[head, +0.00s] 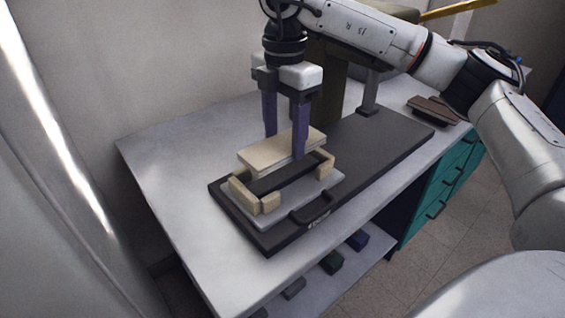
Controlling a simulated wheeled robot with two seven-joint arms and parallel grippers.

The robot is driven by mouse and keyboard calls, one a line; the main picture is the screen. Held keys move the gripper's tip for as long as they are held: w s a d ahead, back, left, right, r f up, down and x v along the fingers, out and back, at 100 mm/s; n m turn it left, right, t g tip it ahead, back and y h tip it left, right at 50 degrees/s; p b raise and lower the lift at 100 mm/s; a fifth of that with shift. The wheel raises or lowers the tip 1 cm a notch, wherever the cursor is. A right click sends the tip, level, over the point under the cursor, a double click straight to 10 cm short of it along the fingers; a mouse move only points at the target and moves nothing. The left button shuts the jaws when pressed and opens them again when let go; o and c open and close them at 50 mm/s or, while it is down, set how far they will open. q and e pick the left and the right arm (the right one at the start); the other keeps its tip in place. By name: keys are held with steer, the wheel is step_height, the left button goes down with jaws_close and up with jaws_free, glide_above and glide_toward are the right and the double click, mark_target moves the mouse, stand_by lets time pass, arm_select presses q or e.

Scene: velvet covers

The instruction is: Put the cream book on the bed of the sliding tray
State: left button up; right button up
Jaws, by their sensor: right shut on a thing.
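The cream book (264,154) is a flat, pale block with its cover up. My right gripper (285,146) points down from above and is shut on it, one purple finger at its far side and one at its near side. The sliding tray (333,188) is a light grey plate with a black front handle, wooden corner blocks and a dark bed (284,179). The book is over the rear part of the tray and hides part of the bed. I cannot tell whether it touches the tray. My left gripper is not in view.
The tray sits on a dark base plate (385,140) with an olive column (329,85) and a grey post (370,92) behind. Brown books (436,108) lie at the table's right. The table's left side (170,165) is clear. Several small blocks lie on the lower shelf.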

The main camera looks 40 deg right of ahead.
mark_target(284, 173)
steer(key=shift+f, duration=2.8)
steer(key=shift+f, duration=0.1)
steer(key=o, duration=1.2)
steer(key=shift+o, duration=0.2)
step_height(284, 173, up, 12)
steer(key=shift+r, duration=0.15)
